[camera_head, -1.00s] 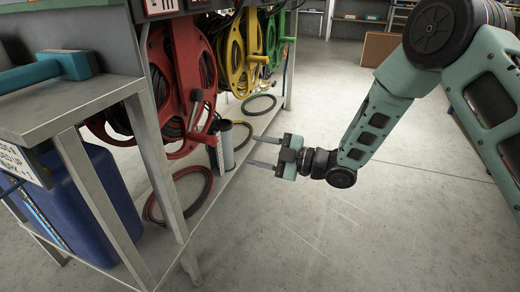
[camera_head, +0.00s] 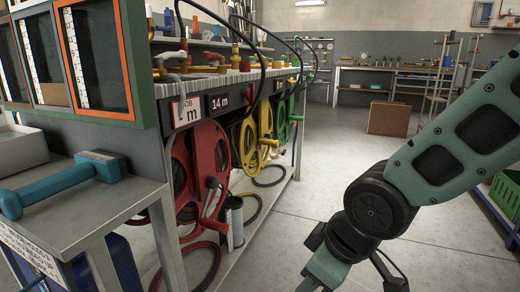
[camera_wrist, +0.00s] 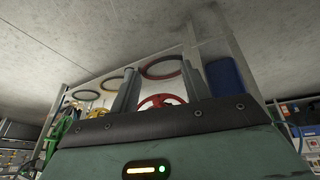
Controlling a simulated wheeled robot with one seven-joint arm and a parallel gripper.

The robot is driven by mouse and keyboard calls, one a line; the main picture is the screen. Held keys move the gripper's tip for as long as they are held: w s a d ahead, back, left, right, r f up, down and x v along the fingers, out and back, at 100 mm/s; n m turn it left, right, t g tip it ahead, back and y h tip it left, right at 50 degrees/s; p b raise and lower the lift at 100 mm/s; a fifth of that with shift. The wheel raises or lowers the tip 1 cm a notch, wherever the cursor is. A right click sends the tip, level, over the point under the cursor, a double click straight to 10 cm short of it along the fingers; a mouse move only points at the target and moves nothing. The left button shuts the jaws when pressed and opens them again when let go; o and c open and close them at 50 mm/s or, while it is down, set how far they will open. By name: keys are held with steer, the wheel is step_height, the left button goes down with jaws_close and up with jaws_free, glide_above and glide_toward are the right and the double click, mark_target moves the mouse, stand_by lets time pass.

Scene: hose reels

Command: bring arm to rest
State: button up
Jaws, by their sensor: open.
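In the wrist view my gripper (camera_wrist: 158,70) shows two grey fingers standing apart, with nothing held between them. In the head view my arm comes in from the right, bends at a dark joint low in the picture, and runs down to the bottom edge. A red hose reel (camera_head: 210,160) stands under the bench left of the arm. It also shows beyond the fingers in the wrist view (camera_wrist: 158,100). A yellow reel (camera_head: 265,118) and a green reel (camera_head: 283,120) stand farther along.
A workbench with a white-numbered "14 m" label (camera_head: 219,102) runs along the left. A teal-handled tool (camera_head: 60,187) lies on the near metal stand (camera_head: 110,210). The floor between is clear.

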steer(key=s+d+r+m+g+h+p, duration=0.1)
steer(key=s+d+r+g, duration=0.15)
steer(key=s, duration=0.45)
steer(key=s+d+r+m+g+h+p, duration=0.1)
steer(key=s+d+r+m+p, duration=0.15)
steer(key=s, duration=0.45)
step_height(320, 180, up, 37)
steer(key=p, duration=3.6)
steer(key=shift+w+f+n, duration=0.2)
steer(key=shift+w+n, duration=0.1)
steer(key=shift+n, duration=0.05)
steer(key=shift+a, duration=0.1)
